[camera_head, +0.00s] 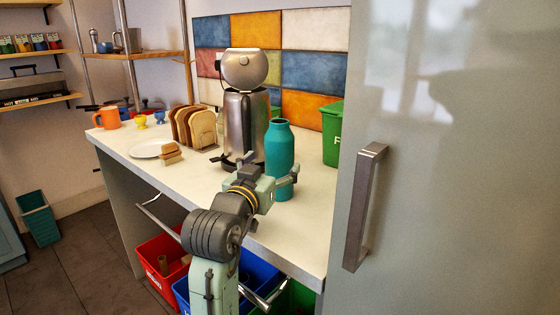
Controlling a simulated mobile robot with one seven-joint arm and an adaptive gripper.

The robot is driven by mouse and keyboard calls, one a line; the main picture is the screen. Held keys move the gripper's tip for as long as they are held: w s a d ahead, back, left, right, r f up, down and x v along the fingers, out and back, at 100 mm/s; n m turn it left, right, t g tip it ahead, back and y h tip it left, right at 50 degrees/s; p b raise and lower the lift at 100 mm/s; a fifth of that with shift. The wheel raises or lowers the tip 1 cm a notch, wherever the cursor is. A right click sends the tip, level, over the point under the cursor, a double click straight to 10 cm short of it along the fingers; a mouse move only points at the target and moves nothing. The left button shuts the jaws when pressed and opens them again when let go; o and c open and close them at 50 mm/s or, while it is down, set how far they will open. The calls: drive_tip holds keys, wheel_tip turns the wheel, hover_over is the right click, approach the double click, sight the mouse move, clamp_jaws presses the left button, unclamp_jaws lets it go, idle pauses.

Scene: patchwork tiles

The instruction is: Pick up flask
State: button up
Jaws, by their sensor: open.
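The flask is most likely the teal bottle-shaped vessel (280,155), which stands upright on the white counter (225,190) near its front edge. My gripper (285,180) is open at the flask's lower body, with a finger showing in front of it. I cannot tell whether the fingers touch the flask or how far they reach around it. The far side of the flask is hidden.
A metal coffee machine (244,110) stands close behind the flask on the left. A green bin (333,135) is behind right. Bread slices (195,128), a plate (146,150) and an orange mug (107,117) are further left. A fridge door (460,160) bounds the right.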

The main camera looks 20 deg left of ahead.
sight(279, 158)
drive_tip(key=w+p, duration=0.1)
drive_tip(key=w, duration=0.3)
drive_tip(key=shift+w+d, duration=0.15)
drive_tip(key=shift+w, duration=0.1)
drive_tip(key=shift+c, duration=0.2)
drive_tip(key=c, duration=1.7)
drive_tip(key=shift+r, duration=0.1)
clamp_jaws()
drive_tip(key=shift+r, duration=0.1)
